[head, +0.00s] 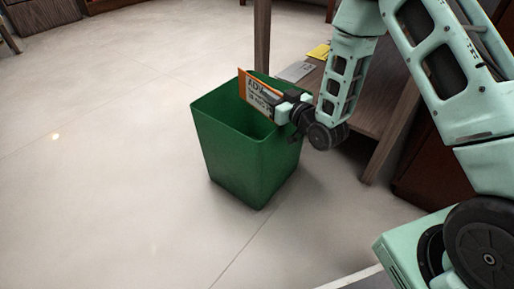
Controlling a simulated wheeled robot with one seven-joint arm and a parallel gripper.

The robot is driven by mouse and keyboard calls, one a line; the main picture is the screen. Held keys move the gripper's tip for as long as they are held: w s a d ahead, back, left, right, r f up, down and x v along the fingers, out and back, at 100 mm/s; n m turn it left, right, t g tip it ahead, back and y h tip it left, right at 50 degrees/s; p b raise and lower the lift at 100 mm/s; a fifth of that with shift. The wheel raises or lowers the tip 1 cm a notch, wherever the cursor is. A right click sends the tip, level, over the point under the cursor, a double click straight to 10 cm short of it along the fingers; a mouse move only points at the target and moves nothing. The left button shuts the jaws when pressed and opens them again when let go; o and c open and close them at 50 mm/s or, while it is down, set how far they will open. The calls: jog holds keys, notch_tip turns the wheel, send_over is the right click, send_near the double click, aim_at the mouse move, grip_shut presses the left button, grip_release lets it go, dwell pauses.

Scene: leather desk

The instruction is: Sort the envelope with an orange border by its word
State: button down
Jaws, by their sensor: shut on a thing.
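The envelope with an orange border (258,93) is upright, tilted on edge, above the green bin (240,158). Large dark letters show on its pale face, partly turned and cut off, so I cannot read the whole word. My gripper (283,106) is shut on the envelope's right part and hides some of it. The gripper is at the bin's right rim, and the envelope hangs over the bin's opening. The bin stands on the pale floor, and its inside shows dark green; its bottom is hidden.
A wooden table or shelf (368,133) stands right of the bin, with a grey flat item (295,71) and a yellow flat item (319,51) on it. A wooden leg (262,35) rises behind the bin. The floor at left is clear.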

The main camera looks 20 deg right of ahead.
jog(key=c, duration=1.5)
grip_release()
jog(key=shift+p+v, duration=3.95)
jog(key=shift+v, duration=4.7)
